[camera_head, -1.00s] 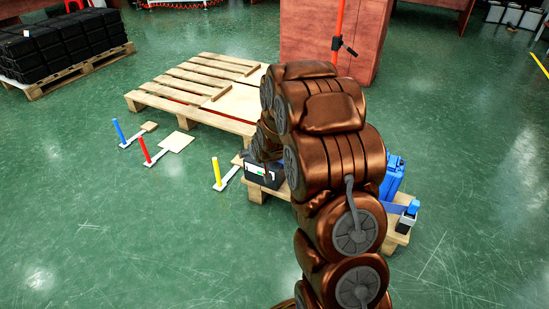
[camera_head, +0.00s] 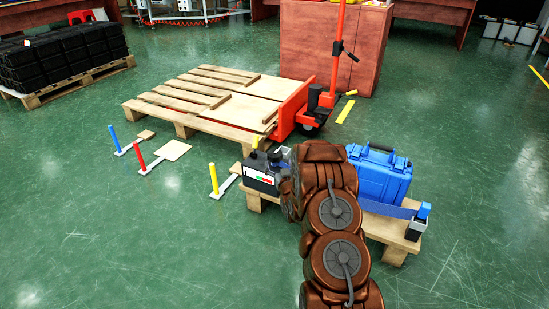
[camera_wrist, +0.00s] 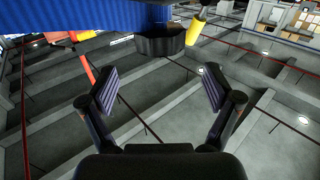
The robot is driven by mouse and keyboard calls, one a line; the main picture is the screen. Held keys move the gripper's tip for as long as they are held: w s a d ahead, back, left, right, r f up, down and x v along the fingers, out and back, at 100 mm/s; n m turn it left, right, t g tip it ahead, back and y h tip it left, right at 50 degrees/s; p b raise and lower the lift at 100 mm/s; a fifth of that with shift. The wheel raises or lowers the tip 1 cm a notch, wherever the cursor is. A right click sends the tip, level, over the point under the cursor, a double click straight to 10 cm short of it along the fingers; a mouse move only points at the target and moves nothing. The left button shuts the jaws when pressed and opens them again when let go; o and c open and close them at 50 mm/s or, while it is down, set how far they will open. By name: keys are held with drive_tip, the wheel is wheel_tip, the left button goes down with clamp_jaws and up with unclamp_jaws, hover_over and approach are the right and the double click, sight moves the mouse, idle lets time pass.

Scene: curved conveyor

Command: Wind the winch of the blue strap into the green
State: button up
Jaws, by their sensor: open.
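A black unit (camera_head: 262,172) with a white, red and green gauge face stands at the left end of the small pallet. It has a yellow upright grip (camera_head: 255,142); I take it as the winch. A blue strap (camera_head: 388,209) shows at the pallet's right end, by a dark block with a blue top (camera_head: 422,213). In the wrist view a ribbed blue band (camera_wrist: 75,16) crosses the top, with a black rounded part (camera_wrist: 160,41) and a yellow cylinder (camera_wrist: 195,30). My gripper (camera_wrist: 158,90) is open and empty, below them in the picture. In the head view my arm hides it.
A blue case (camera_head: 378,173) sits on the small pallet (camera_head: 395,237). A red pallet jack (camera_head: 292,110) stands behind, at a larger pallet (camera_head: 165,113). Blue, red and yellow posts (camera_head: 214,177) stand at left. The floor in front is clear.

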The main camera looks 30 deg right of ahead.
sight(274, 153)
drive_tip(key=shift+b+x, duration=1.55)
drive_tip(key=shift+x, duration=2.3)
drive_tip(key=c, duration=1.1)
drive_tip(key=shift+c, duration=0.2)
drive_tip(key=shift+a+h+p, duration=0.15)
drive_tip(key=shift+h+p, duration=0.15)
drive_tip(key=shift+p, duration=0.15)
